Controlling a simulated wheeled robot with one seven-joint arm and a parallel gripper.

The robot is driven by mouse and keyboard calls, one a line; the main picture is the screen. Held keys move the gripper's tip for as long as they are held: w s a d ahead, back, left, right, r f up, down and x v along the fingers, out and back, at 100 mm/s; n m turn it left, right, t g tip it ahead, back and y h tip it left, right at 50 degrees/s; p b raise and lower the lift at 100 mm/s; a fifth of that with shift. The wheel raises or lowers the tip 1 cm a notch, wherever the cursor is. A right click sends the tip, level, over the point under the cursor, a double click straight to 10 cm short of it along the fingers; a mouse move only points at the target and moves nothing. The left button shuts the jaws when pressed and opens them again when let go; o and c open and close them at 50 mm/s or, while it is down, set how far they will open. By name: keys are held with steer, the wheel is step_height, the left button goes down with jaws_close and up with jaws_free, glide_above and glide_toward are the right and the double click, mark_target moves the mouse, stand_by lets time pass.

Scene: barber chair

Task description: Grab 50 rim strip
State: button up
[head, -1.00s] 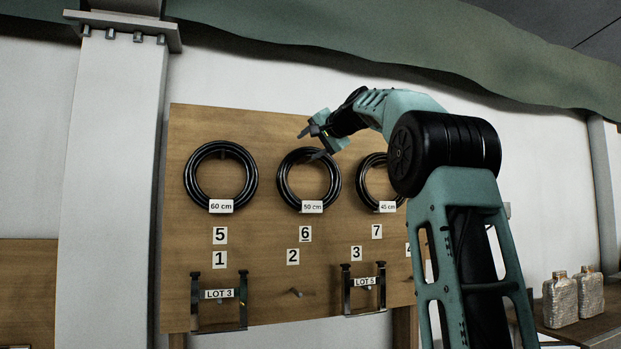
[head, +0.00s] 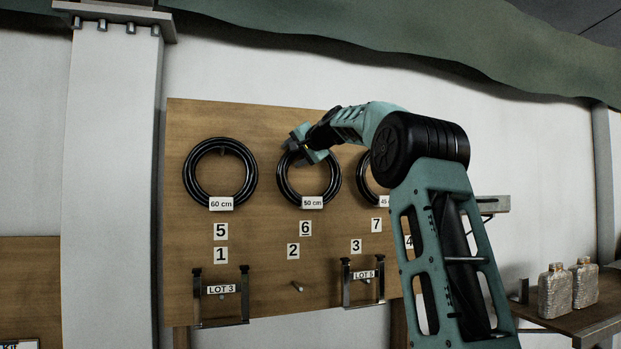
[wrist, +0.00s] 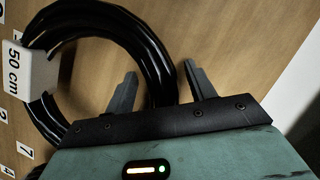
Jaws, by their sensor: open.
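The 50 cm rim strip (head: 284,187) is a black coiled ring hanging on the wooden board above number 6, with a white "50 cm" tag (head: 313,202). In the wrist view the coil (wrist: 150,50) fills the upper left, with its tag (wrist: 14,68) at the left edge. My gripper (head: 290,148) is at the top of this ring in the head view. In the wrist view my gripper (wrist: 160,82) is open, its two fingers on either side of the coil's edge. I cannot tell whether a finger touches it.
A 60 cm ring (head: 190,175) hangs to the left and a 45 cm ring (head: 365,180) to the right, partly behind my arm. Below are metal frames marked LOT 3 (head: 221,290) and LOT 5 (head: 364,275), with a bare peg (head: 297,287) between them.

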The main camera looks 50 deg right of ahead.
jaws_close()
steer(key=shift+r, duration=0.15)
